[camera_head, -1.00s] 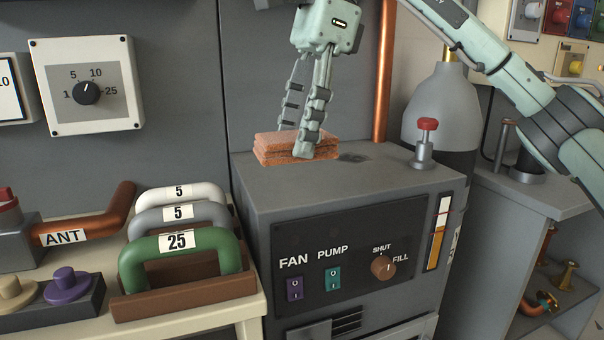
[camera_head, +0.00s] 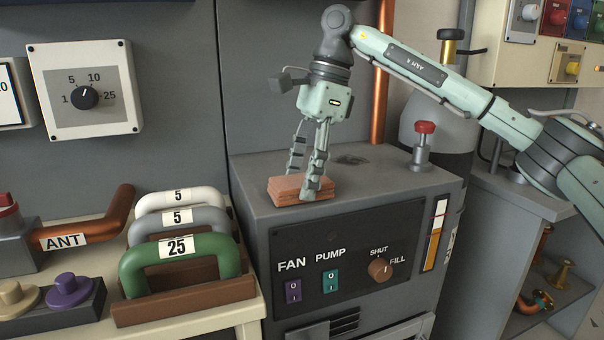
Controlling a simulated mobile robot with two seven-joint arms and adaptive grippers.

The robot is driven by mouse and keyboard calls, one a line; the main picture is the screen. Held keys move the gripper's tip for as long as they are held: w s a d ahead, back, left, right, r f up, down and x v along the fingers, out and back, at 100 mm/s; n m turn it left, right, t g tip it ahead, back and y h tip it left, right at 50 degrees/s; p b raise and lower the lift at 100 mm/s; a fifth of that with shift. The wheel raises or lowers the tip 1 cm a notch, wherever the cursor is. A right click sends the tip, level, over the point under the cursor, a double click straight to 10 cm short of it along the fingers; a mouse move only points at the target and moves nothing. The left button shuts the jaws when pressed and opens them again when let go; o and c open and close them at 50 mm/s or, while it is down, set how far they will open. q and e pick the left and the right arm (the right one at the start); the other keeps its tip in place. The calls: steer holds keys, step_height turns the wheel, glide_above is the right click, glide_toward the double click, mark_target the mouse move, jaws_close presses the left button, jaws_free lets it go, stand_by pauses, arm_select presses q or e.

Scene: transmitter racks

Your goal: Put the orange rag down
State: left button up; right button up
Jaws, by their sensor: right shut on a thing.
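The orange rag (camera_head: 288,190) is a folded, layered rectangle. It is at the front left part of the top of the grey cabinet (camera_head: 370,185), low over it or touching it; I cannot tell which. My right gripper (camera_head: 311,192) points down from above and is shut on the rag, with its near finger across the rag's right part. My left gripper is not in view.
A valve with a red knob (camera_head: 423,145) stands at the cabinet top's right. A copper pipe (camera_head: 382,75) rises behind. Handled plugs (camera_head: 180,262) stand in a brown rack to the left. The cabinet top between rag and valve is clear.

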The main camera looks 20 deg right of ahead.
steer(key=shift+f, duration=0.15)
steer(key=o, duration=1.1)
steer(key=v, duration=0.8)
steer(key=shift+a+f, duration=0.1)
steer(key=shift+a, duration=0.05)
